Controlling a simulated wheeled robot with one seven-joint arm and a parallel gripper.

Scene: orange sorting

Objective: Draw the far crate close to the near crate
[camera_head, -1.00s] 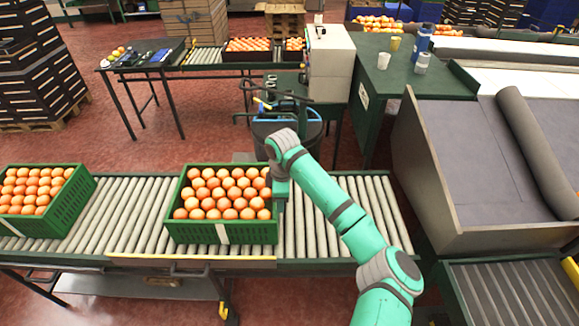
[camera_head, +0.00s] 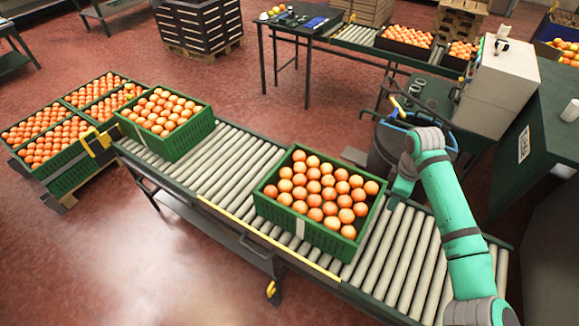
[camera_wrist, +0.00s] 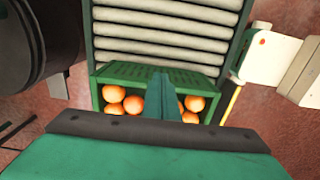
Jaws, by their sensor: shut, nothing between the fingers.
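The near crate (camera_head: 310,232) is green, full of oranges, and sits on the roller conveyor (camera_head: 395,262) in the middle of the head view. The far crate (camera_head: 180,140), also green and full of oranges, sits at the conveyor's left end, with bare rollers between the two. My gripper (camera_head: 402,188) is just right of the near crate's back right corner, over the conveyor's back side. In the wrist view its shut, empty fingers (camera_wrist: 162,82) stand in front of a green crate wall (camera_wrist: 125,74). I cannot tell whether they touch it.
A dark drum (camera_head: 385,150) with a blue rim stands behind the conveyor near my arm. A grey-white machine (camera_head: 500,85) is at the back right. Open red floor lies behind and before the conveyor.

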